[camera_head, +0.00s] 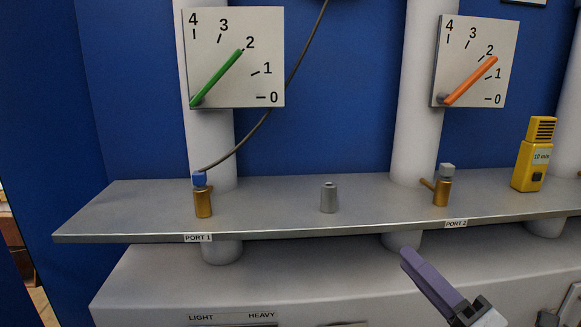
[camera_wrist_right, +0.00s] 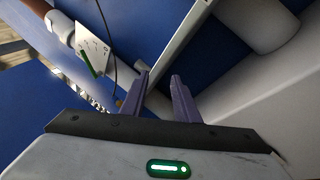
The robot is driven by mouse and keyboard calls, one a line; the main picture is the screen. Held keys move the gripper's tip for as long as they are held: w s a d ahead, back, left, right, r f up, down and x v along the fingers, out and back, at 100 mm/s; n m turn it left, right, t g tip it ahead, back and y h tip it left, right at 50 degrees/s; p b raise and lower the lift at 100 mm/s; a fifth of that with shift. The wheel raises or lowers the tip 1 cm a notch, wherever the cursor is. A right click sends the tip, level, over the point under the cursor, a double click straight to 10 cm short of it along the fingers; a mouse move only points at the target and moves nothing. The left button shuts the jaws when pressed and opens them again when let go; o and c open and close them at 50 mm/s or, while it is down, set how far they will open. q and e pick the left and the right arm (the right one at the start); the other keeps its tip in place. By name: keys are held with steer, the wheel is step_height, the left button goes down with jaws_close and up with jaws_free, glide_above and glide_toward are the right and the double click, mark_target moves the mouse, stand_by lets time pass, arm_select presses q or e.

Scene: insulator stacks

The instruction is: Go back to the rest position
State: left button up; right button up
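My right gripper (camera_head: 410,256) is at the lower right of the head view, in front of the shelf and below PORT 2. Its purple fingers also show in the right wrist view (camera_wrist_right: 160,76), apart with nothing held between them. My left gripper is in neither view. A brass fitting with a blue top (camera_head: 202,196) stands at PORT 1. A brass fitting with a grey top (camera_head: 443,186) stands at PORT 2. A small grey cap-like piece (camera_head: 329,198) stands upright on the shelf between them.
A metal shelf (camera_head: 270,213) runs across, with a grey cabinet (camera_head: 270,275) below. A gauge with a green needle (camera_head: 265,80) and one with an orange needle (camera_head: 505,75) are above. A yellow device (camera_head: 533,155) stands at right. A dark cable (camera_head: 290,80) reaches PORT 1.

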steer(key=s+f+m+g+h, duration=0.1)
steer(key=s+f+m+h, duration=0.15)
steer(key=f+m, duration=0.4)
steer(key=s+f+m+h, duration=0.1)
steer(key=f+m+h, duration=0.2)
steer(key=f+m, duration=0.35)
steer(key=s+a+f+m+g+h+p, duration=0.1)
steer(key=s+a+f+m+g, duration=0.2)
steer(key=s+f+m, duration=0.4)
steer(key=s+a+f+m+g+p, duration=0.1)
steer(key=s+a+f+m+g, duration=0.2)
steer(key=s+f, duration=1)
step_height(320, 180, down, 3)
steer(key=m+g, duration=0.3)
steer(key=shift+s+m+h, duration=0.2)
steer(key=shift+m+h, duration=0.15)
steer(key=shift+m, duration=0.05)
steer(key=shift+r, duration=0.1)
steer(key=shift+d, duration=0.15)
